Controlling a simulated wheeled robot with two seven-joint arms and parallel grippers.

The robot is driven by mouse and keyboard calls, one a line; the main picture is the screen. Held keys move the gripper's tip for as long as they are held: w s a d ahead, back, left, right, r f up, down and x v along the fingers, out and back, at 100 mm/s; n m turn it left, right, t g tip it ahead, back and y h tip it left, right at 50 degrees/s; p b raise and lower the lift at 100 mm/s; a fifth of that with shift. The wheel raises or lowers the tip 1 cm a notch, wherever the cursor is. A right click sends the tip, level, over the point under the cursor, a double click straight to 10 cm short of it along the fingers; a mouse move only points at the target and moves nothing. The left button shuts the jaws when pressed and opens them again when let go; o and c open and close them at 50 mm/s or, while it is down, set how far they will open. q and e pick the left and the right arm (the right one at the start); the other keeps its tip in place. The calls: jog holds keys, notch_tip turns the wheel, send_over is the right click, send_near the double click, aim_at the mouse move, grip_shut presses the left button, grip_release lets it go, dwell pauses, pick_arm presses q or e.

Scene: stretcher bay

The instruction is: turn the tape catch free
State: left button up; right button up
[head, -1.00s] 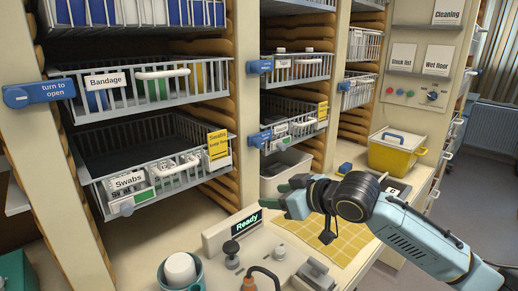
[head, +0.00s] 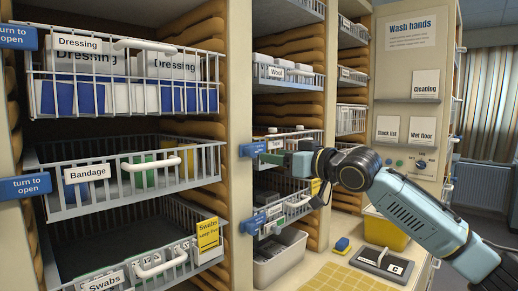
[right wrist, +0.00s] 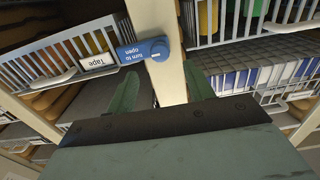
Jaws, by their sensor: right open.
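The tape catch (head: 252,149) is a blue tab on the cream post at the left of the middle column, sticking out sideways beside the tape basket. In the right wrist view the catch (right wrist: 143,51) reads "turn to open" and sits next to the label "Tape" (right wrist: 97,62). My right gripper (head: 281,160) is in front of the tape basket, just right of the catch, and hides part of the basket. In the right wrist view its two green fingers (right wrist: 161,92) are apart and empty, with the catch beyond their tips. My left gripper is not in view.
Other blue catches (head: 254,223) sit on the posts, one below the tape catch. A yellow bin (head: 384,229) and a blue block (head: 342,244) are on the counter at right.

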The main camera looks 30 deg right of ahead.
aim_at(255, 152)
jog(key=p+x, duration=0.1)
jog(key=x, duration=0.5)
jog(key=shift+s+r, duration=0.1)
jog(key=shift+w+a, duration=0.2)
jog(key=shift+w, duration=0.25)
grip_shut()
